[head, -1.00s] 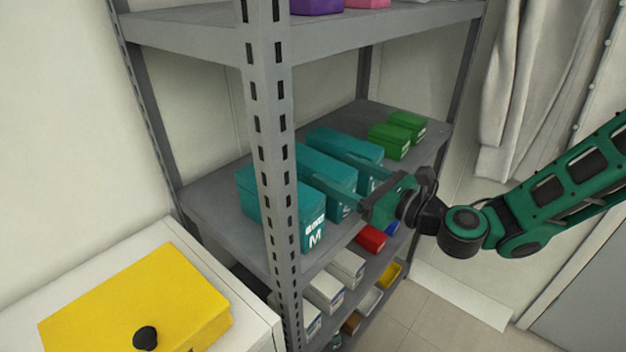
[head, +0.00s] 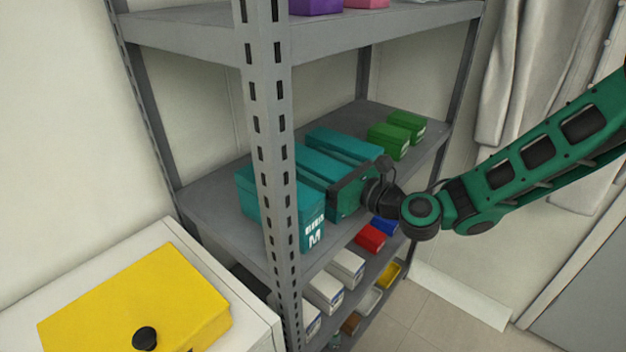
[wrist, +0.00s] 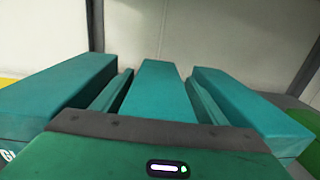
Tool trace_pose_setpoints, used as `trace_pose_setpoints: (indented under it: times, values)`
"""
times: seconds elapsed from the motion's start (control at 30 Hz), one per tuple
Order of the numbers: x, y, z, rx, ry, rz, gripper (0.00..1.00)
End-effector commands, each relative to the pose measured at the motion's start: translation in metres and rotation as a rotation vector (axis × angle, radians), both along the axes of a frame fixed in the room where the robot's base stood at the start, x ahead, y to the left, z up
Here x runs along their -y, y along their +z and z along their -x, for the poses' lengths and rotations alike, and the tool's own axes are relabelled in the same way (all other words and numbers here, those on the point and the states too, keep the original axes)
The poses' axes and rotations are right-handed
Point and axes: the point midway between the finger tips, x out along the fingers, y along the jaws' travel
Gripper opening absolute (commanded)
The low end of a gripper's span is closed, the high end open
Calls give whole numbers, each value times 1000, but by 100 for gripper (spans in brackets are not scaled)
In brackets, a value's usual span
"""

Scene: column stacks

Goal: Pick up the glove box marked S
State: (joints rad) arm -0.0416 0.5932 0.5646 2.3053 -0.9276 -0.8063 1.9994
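Three teal glove boxes stand side by side on the middle shelf. The nearest (head: 311,212) is marked M and also shows at the left of the wrist view (wrist: 55,92). The middle box (head: 320,166) lies straight ahead in the wrist view (wrist: 160,88); my gripper hides its front label. The far box (head: 346,146) is at the right in the wrist view (wrist: 238,100); its label is hidden too. My gripper (wrist: 159,78) is open, one finger on each side of the middle box, its palm close to the front. A gap shows beside the left finger.
A grey shelf post (head: 272,170) stands in front of the M box. Two green boxes (head: 388,141) stand farther back on the same shelf. A yellow box (head: 140,300) lies on a white cabinet at front left.

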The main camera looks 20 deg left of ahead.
Motion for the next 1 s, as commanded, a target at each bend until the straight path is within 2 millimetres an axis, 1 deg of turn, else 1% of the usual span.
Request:
trace_pose_setpoints:
  times: [0.03, 0.07, 0.1, 0.2, 0.43, 0.57, 0.77, 1.0]
  values:
    - [0, 0, 0, 0, 0, 0, 53]
    - [0, 0, 0, 0, 0, 0, 46]
    - [0, 0, 0, 0, 0, 0, 36]
    - [0, 0, 0, 0, 0, 0, 14]
    - [0, 1, 0, 0, 0, -1, 14]
    - [0, 7, 0, 3, 0, -2, 14]
    - [0, 31, 0, 8, -1, -2, 14]
    - [0, 67, 0, 7, -1, -1, 14]
